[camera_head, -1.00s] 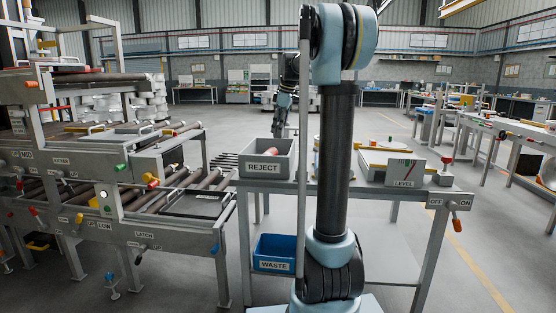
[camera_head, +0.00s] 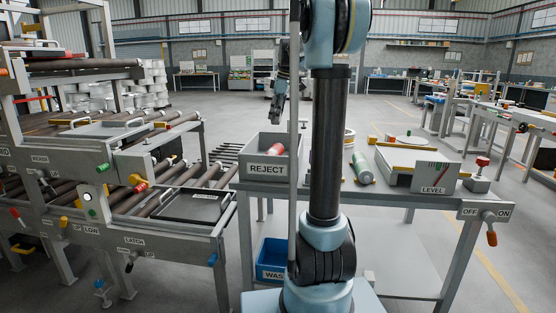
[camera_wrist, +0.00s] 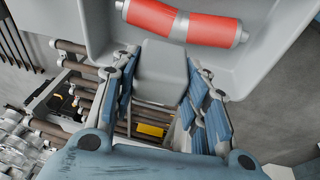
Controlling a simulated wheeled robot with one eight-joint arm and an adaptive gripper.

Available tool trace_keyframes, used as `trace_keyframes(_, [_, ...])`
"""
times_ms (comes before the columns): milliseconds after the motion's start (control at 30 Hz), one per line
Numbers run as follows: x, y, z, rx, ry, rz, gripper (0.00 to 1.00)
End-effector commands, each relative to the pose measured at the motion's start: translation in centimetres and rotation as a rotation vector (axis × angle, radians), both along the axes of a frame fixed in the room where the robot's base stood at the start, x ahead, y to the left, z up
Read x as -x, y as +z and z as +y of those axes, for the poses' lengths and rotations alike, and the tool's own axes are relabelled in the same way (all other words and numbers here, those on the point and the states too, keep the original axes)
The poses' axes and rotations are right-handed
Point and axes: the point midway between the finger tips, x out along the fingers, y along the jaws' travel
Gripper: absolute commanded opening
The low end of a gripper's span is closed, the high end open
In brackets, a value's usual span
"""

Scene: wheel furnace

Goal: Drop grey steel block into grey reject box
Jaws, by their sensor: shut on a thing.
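My gripper (camera_wrist: 165,72) is shut on the grey steel block (camera_wrist: 160,75), which sits between the blue-padded fingers in the wrist view. The grey reject box (camera_head: 264,170), labelled REJECT, stands on the left end of the table. In the wrist view its inside (camera_wrist: 270,30) lies beyond the block, and the block overlaps the box's near part. A red roller with grey ends (camera_wrist: 185,22) lies in the box. In the head view my gripper (camera_head: 276,112) hangs above the box's back side; the block cannot be made out there.
A blue WASTE bin (camera_head: 273,258) stands below the table. A green-and-white cylinder (camera_head: 362,168) and the LEVEL box (camera_head: 436,176) sit on the table to the right. A roller conveyor rack (camera_head: 110,180) stands at the left.

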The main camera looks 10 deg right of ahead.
Motion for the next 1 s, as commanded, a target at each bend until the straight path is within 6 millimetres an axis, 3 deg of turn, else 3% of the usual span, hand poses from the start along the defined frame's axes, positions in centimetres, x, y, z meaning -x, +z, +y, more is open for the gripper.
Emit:
trace_keyframes(500, [0.0, -4.8, -1.2, 0.0, -0.015, 0.0, 0.11])
trace_keyframes(933, [0.0, -5.4, -1.2, 0.0, -0.015, 0.0, 0.11])
trace_keyframes(967, [0.0, -5.4, -1.2, 0.0, -0.014, -0.001, 0.48])
trace_keyframes(1000, [0.0, -5.4, -1.2, 0.0, -0.014, -0.001, 0.57])
